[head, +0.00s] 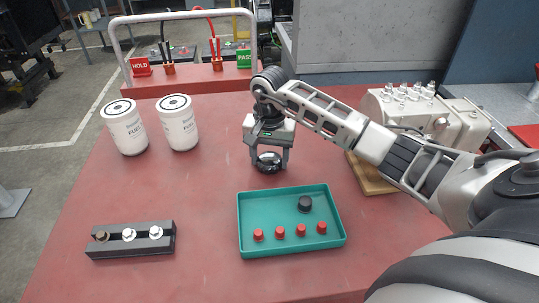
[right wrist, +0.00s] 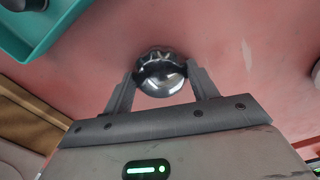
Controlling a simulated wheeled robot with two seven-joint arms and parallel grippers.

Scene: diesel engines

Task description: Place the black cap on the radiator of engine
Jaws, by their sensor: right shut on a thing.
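My right gripper (head: 268,155) points down over the red table, behind the teal tray. It is shut on a dark, glossy round piece (head: 268,163). In the right wrist view this piece (right wrist: 161,72) sits between the two fingertips (right wrist: 161,78) and has bright metallic reflections. I cannot tell whether it touches the table. A matte black cap (head: 305,204) lies in the tray, towards its back right. No radiator can be made out. A cream metal engine-like unit (head: 412,108) stands at the back right, partly hidden by my right arm. My left gripper is out of view.
The teal tray (head: 243,222) also holds several red caps. Two white fuel filters (head: 126,128) (head: 179,124) stand at the back left. A black block with bolts (head: 130,246) lies front left. A red stand with HOLD and PASS signs is behind. The table's left middle is clear.

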